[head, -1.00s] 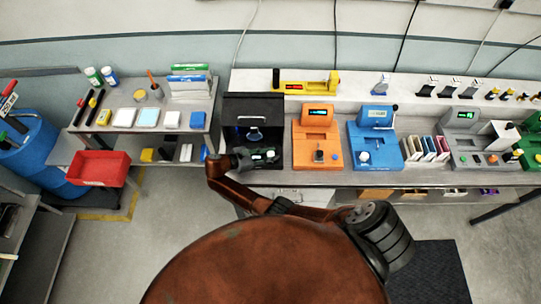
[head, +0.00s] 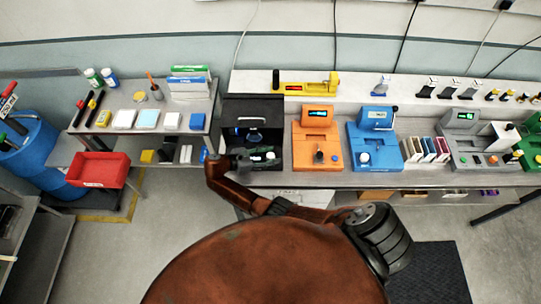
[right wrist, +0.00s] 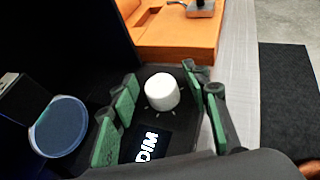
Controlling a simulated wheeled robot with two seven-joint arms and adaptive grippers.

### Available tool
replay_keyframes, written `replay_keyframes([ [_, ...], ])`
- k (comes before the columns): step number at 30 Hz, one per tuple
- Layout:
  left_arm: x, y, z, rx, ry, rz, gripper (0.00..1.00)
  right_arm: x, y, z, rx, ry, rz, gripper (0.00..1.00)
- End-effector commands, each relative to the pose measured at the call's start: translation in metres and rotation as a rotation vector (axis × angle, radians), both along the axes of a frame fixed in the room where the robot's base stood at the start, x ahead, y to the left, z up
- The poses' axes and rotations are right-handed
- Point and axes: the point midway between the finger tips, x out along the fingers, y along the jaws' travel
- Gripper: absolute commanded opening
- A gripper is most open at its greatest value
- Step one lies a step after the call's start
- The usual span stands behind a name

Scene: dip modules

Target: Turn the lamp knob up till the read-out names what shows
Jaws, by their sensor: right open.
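The black lamp box (head: 238,110) stands on the bench, left of the orange module. In the right wrist view its round white knob (right wrist: 162,91) rises from the black panel with pale tick marks around it. The lit read-out (right wrist: 150,147) beside the knob shows "DIM". A round dark-blue disc (right wrist: 58,125) sits at the left of that view. My right gripper (right wrist: 164,98) is open, its green-padded fingers on either side of the knob with visible gaps. In the head view my right gripper (head: 252,161) is at the box's front. My left gripper is not in view.
An orange module (head: 317,140) and a blue module (head: 374,145) stand right of the box. A side shelf with a red bin (head: 99,169) is at the left. The floor in front of the bench is mostly clear.

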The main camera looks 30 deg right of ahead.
Motion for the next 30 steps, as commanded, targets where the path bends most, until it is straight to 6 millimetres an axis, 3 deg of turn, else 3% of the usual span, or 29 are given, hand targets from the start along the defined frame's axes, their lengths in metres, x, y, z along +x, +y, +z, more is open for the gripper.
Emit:
replay_keyframes([
  [5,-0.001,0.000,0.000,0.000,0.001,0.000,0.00,0.002,0.010,0.004,0.002,-0.001,0.002,0.43],
  [21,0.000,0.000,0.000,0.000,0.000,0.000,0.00,0.009,0.100,0.041,0.001,0.000,0.001,0.43],
  [30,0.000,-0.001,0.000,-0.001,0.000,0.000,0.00,0.010,0.111,0.046,0.000,0.000,0.000,0.43],
])
